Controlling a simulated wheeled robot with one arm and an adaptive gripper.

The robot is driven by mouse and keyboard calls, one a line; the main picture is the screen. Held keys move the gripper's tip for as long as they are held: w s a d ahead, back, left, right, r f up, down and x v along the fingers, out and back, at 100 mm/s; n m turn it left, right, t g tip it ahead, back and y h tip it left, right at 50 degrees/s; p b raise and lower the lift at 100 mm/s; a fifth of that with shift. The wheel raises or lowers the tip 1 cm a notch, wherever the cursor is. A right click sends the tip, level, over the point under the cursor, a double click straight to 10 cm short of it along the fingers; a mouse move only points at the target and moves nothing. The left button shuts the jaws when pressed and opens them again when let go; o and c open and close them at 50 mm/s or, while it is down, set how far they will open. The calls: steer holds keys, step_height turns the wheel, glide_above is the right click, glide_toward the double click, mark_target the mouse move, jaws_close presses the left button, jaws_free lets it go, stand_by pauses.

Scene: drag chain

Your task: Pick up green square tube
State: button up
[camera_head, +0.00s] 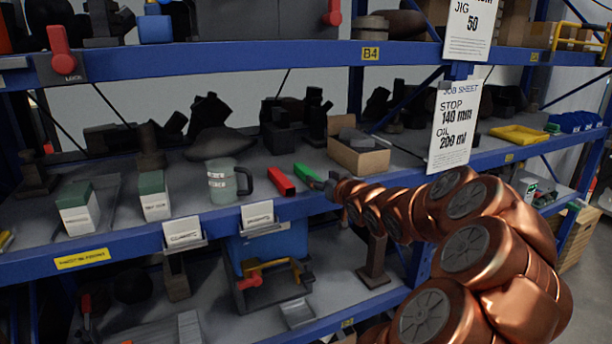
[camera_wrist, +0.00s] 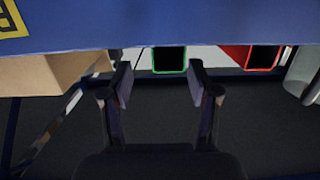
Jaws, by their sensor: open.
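The green square tube (camera_head: 306,172) lies on the middle shelf near its front edge, just right of a red square tube (camera_head: 281,181). In the wrist view its dark open end with a green rim (camera_wrist: 168,60) faces me. My gripper (camera_head: 327,184) is at the near end of the green tube in the head view, mostly hidden by my arm. In the wrist view my gripper (camera_wrist: 160,84) is open and empty, with the tube end framed between and beyond its two fingers. I cannot tell how much gap remains.
A grey mug (camera_head: 224,182) stands left of the red tube. An open cardboard box (camera_head: 358,157) sits to the right, behind my gripper. The shelf's blue front beam (camera_head: 110,250) and a hanging job sheet (camera_head: 455,125) are close to my arm.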

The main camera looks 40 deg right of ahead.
mark_target(311, 174)
steer(key=shift+a+f+p+x, duration=0.15)
steer(key=shift+p+x, duration=0.15)
steer(key=shift+x, duration=0.7)
steer(key=shift+a+f+p+x, duration=0.15)
steer(key=shift+p+x, duration=0.15)
steer(key=shift+x, duration=0.7)
steer(key=shift+a+f+p+x, duration=0.15)
steer(key=shift+p+x, duration=0.15)
steer(key=shift+x, duration=0.75)
steer(key=shift+d, duration=0.1)
jaws_close()
